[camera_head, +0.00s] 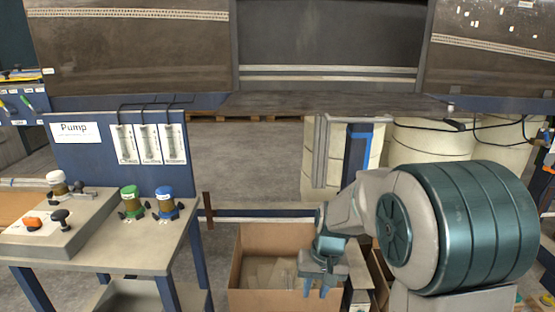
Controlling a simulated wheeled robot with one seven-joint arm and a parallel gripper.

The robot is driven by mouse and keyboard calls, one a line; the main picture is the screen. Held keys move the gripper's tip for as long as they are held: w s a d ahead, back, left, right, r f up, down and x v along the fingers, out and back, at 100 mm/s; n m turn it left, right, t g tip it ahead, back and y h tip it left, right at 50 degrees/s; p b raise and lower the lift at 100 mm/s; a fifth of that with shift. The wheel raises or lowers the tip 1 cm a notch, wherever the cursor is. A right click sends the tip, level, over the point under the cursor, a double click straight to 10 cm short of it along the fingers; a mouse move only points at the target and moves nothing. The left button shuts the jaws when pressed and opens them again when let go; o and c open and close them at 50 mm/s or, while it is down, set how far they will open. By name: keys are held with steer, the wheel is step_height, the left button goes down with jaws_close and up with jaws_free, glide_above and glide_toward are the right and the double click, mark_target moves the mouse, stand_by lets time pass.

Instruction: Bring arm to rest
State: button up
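My arm (440,225), grey and teal, reaches in from the right side of the head view. My gripper (318,290) hangs at its end with two blue fingers pointing down. The fingers are apart with a gap between them, and I see nothing held there. The gripper is in front of the right part of an open cardboard box (250,302). I cannot tell how high it is relative to the box rim.
A pump table (150,252) with a white, a green and a blue knob stands at the left. Large pale rolls (430,142) stand behind my arm. A dark machine (330,40) spans the back. Grey floor (250,150) shows between the table and the rolls.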

steer(key=s+d+r+t+p, duration=0.1)
steer(key=s+r+p, duration=0.4)
steer(key=r, duration=0.5)
steer(key=s+d+r+t+h+p, duration=0.1)
steer(key=s+d+r+p, duration=0.2)
steer(key=s+r+p, duration=0.3)
steer(key=s+d+r+p, duration=0.2)
steer(key=s+r+p, duration=0.4)
steer(key=r, duration=0.9)
steer(key=p, duration=0.3)
steer(key=shift+r+t, duration=0.15)
steer(key=shift+t, duration=0.25)
steer(key=shift+w, duration=0.1)
